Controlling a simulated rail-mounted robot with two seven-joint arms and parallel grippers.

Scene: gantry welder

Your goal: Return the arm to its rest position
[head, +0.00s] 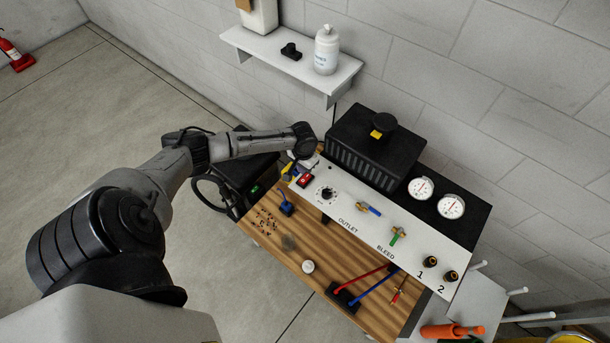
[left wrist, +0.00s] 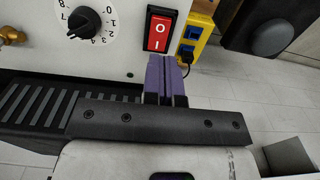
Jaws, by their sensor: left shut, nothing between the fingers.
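My left arm comes in from the left in the head view and reaches over the bench to the left end of the white control panel (head: 352,220). My left gripper (head: 296,171) is small and partly hidden there by my wrist. In the left wrist view the purple fingers of my left gripper (left wrist: 167,72) are shut together with nothing between them. Their tips are just below the red rocker switch (left wrist: 158,32), which also shows in the head view (head: 305,180). I cannot tell whether they touch it. My right gripper is not in view.
A numbered dial (left wrist: 84,22) is left of the switch, and a yellow socket box (left wrist: 196,35) is right of it. Behind the panel stands a black ribbed box (head: 375,145). A wall shelf (head: 290,62) holds a white bottle (head: 326,50).

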